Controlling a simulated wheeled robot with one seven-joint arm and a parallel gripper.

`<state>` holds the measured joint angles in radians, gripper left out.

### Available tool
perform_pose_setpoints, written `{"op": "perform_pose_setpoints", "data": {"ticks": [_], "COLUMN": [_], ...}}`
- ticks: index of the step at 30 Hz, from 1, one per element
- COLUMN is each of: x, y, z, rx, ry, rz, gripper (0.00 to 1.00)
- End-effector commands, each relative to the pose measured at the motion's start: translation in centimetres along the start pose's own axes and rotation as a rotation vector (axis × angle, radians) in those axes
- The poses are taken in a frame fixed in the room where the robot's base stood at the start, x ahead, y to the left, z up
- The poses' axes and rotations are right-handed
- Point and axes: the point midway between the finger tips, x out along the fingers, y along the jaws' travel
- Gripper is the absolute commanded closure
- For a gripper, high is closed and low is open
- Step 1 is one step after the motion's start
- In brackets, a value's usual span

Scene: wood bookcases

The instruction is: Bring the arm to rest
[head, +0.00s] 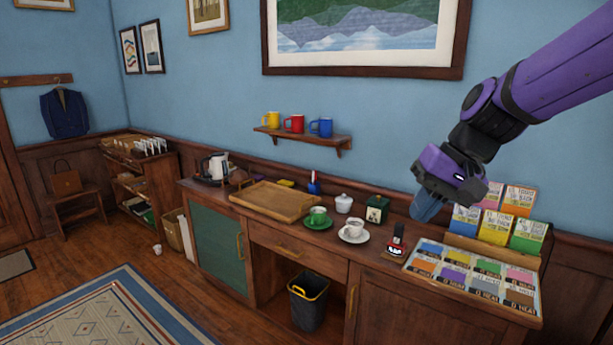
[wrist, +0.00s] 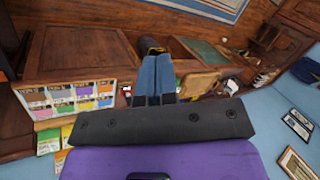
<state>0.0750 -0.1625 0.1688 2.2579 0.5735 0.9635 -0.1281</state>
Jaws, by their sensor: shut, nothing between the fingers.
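My gripper (head: 427,207) hangs at the end of my purple arm, in the right part of the head view. Its blue fingers are shut with nothing between them. They point down and a little left, in front of the sideboard's back right part. In the wrist view the blue fingers (wrist: 154,80) lie side by side, pressed together. Whether the fingertips touch anything cannot be told for sure, but they appear to be in the air above the sideboard (head: 310,262).
Near the gripper stand a rack of colourful boxes (head: 495,232), a flat tray of packets (head: 470,285), a small dark device (head: 396,243) and a dark green tin (head: 377,209). Open floor lies left.

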Motion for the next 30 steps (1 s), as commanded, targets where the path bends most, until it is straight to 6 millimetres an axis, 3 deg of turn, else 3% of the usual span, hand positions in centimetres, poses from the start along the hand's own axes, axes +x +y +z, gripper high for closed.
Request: {"op": "perform_pose_setpoints", "data": {"ticks": [9,18,24,30], "x": [-5.2,-8.5,-9.3,-9.4], "y": [4.1,8.2,9.8,10.1], "z": [6.9,12.6,14.4,14.7], "rx": [-0.101,-0.168,-0.188,-0.192], "ry": [0.16,0.304,0.356,0.364], "rz": [0.202,0.359,0.411,0.422], "gripper": [1.0,1.0,1.0,1.0]}}
